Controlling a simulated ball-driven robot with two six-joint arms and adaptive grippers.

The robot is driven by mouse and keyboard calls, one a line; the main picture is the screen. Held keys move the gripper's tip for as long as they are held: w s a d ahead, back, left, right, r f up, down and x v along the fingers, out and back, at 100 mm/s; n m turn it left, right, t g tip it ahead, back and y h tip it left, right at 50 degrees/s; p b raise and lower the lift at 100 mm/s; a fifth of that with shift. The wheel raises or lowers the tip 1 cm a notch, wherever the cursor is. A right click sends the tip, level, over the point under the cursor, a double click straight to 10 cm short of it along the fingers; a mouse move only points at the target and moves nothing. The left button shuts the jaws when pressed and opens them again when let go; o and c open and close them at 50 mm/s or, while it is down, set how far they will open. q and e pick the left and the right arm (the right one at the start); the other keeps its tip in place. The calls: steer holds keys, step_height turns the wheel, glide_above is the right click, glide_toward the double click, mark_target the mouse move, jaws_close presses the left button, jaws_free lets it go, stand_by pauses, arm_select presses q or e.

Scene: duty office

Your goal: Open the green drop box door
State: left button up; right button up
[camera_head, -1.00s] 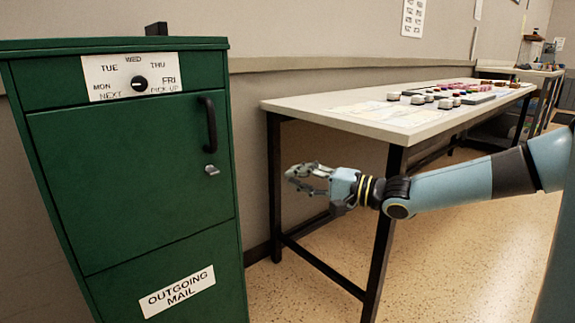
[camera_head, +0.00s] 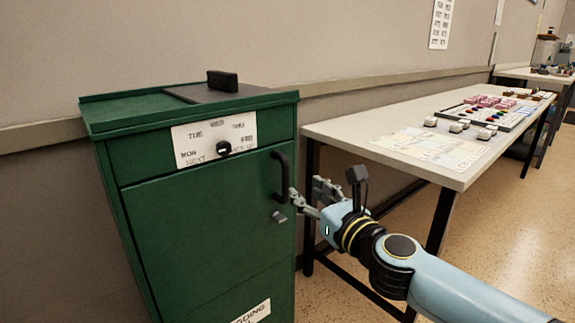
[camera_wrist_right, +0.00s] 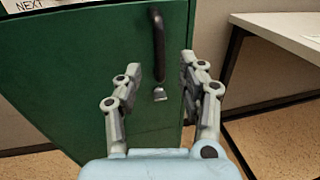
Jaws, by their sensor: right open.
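The green drop box (camera_head: 118,230) stands at the left in the head view. Its door (camera_head: 200,222) is shut, with a black vertical handle (camera_head: 281,176) and a small silver latch (camera_head: 279,216) near the right edge. My right gripper (camera_head: 305,194) is open and empty, just right of the handle. In the right wrist view, the handle (camera_wrist_right: 158,45) and latch (camera_wrist_right: 159,94) lie beyond the gap between the open fingers of my right gripper (camera_wrist_right: 160,62). I see no contact with the handle. My left gripper is not in view.
A dial plate (camera_head: 214,138) with day names is above the door. A black block handle (camera_head: 222,81) sits on the box's top. A table (camera_head: 440,165) with papers and small items stands to the right, behind my right arm. Speckled floor shows at the lower right.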

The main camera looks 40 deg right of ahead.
mark_target(288, 177)
steer(key=w, duration=0.6)
steer(key=w+d, duration=0.1)
steer(key=w, duration=0.2)
steer(key=shift+w, duration=0.2)
jaws_close()
